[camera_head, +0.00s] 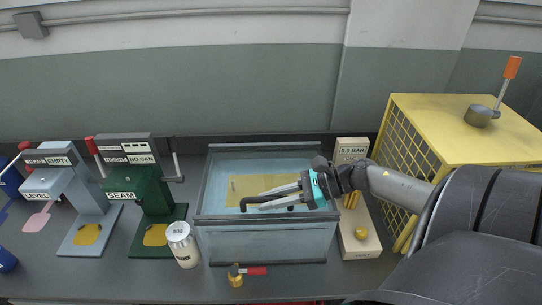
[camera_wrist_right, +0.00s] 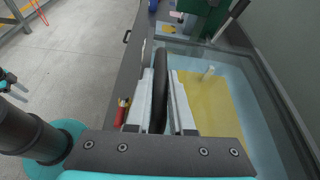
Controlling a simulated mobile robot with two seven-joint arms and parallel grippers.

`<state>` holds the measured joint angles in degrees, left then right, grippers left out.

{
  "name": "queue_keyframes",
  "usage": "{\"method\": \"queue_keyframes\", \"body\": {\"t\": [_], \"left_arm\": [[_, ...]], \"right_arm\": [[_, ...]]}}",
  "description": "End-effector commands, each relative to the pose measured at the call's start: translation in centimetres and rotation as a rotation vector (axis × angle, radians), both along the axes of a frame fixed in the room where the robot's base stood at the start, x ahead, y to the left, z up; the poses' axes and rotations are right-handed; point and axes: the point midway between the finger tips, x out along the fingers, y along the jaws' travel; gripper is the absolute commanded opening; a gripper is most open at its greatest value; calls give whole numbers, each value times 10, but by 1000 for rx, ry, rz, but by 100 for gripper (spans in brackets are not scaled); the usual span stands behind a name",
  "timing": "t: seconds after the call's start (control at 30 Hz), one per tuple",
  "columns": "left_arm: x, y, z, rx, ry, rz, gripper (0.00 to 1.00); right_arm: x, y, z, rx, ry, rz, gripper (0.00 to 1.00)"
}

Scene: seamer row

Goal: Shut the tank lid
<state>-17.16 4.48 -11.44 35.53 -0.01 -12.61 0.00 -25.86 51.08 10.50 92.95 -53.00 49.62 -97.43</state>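The tank (camera_head: 265,240) is a clear, dark-framed box in the middle of the bench, with pale blue inside and a yellow panel (camera_wrist_right: 205,110). A black bar handle (camera_head: 250,205) lies over its top near the front edge. The clear lid is hard to tell from the tank, and I cannot tell its angle. My right gripper (camera_head: 260,201) reaches in from the right. Its fingers stand either side of the handle (camera_wrist_right: 160,70), seemingly with narrow gaps. What looks like part of my left gripper (camera_wrist_right: 10,86) shows at the left wrist-view edge, too cut off to read.
Left of the tank are a white can (camera_head: 182,245), a green seamer (camera_head: 150,190) and a grey-blue one (camera_head: 85,205). A red-handled brass valve (camera_head: 237,278) sits in front. A pressure panel (camera_head: 352,150) and yellow cage (camera_head: 465,125) stand right.

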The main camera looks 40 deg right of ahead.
Motion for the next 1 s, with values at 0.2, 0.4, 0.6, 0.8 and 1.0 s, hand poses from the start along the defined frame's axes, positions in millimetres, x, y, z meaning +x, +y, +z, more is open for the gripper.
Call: {"method": "queue_keyframes", "body": {"t": [0.2,0.4,0.6,0.8,1.0], "left_arm": [[0,0,0,0,0,0,57],[0,0,0,0,0,-1,57],[0,0,0,0,0,-1,57],[0,0,-1,0,0,-1,57],[0,0,-1,0,0,-1,57]], "right_arm": [[-3,1,-6,0,13,2,45],[-2,1,-4,0,9,1,50],[-5,-2,-2,0,9,0,50],[-20,-19,6,-1,11,0,50],[-42,-43,19,1,11,-2,50]]}}
